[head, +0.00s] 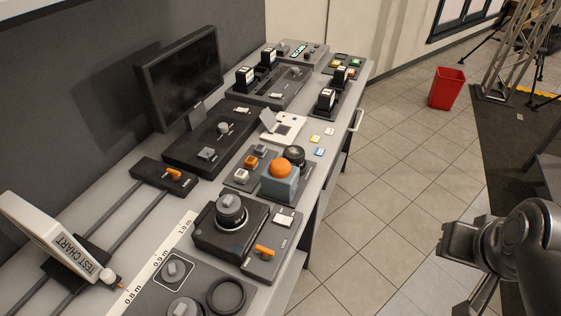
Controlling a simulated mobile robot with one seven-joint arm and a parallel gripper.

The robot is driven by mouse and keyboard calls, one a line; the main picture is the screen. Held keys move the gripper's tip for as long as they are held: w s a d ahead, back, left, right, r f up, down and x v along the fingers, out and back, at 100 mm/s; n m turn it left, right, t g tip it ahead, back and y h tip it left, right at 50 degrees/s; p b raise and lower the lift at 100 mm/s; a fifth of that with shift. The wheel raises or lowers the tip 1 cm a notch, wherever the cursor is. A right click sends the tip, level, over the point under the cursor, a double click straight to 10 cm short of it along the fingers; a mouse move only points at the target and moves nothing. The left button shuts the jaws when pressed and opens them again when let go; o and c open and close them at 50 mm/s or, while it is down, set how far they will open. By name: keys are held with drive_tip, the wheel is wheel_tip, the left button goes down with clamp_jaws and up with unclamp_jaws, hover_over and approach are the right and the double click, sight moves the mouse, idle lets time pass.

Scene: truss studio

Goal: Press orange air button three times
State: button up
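An orange dome button (281,168) sits on a blue-grey box (280,187) on the grey bench, right of the middle of its length and close to the front edge. The button looks raised. My gripper (446,240) is at the right of the head view, out over the tiled floor, well apart from the button. It is seen from the side, and its fingers cannot be told apart.
A black round knob (294,154) stands right behind the button. A dark camera-like box (231,226) and an orange lever (265,251) are nearer. A monitor (181,75) stands at the back. A red bin (447,88) is on the floor. Floor between bench and arm is clear.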

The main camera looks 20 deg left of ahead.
clamp_jaws()
idle(1.1)
